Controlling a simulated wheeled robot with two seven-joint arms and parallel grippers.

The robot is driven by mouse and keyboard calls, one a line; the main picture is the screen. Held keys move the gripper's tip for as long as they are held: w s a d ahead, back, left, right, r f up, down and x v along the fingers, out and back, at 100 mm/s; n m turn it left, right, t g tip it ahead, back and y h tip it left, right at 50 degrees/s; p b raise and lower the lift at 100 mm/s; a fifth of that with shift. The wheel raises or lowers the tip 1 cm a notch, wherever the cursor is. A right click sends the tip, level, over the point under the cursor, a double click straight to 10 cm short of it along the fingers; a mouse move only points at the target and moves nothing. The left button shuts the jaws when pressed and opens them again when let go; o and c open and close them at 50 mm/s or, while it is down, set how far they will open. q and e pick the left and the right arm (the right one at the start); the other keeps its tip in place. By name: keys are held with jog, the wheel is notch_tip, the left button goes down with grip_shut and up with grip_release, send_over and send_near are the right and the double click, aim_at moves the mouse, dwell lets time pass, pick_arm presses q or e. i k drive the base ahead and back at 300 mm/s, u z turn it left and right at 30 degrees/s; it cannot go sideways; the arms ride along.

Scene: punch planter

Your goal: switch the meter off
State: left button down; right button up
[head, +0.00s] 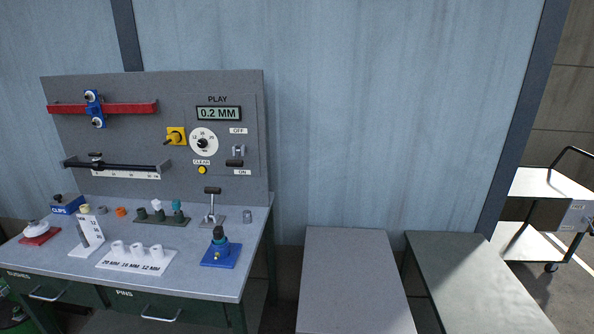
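The meter panel (222,135) is on the grey upright board at the left. Its display (218,113) reads 0.2 MM under the word PLAY. On the panel's right side is a lever switch with a black handle (235,163), between an OFF label (238,131) above and an ON label (242,172) below. The handle is down, close to the ON label. A white dial (203,142) and a yellow button (202,170) marked CLEAN or similar are left of the switch. Neither of my grippers is in view.
The workbench (205,283) below the board holds a lever stand (212,208), a blue-based fixture (219,248), a white pin block (137,257) and several small parts. Two bare grey tables (352,275) (475,280) stand to the right. A white cart (545,185) is at far right.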

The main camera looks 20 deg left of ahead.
aim_at(236, 162)
jog(key=z, duration=0.6)
jog(key=i, duration=0.95)
jog(key=u, duration=0.9)
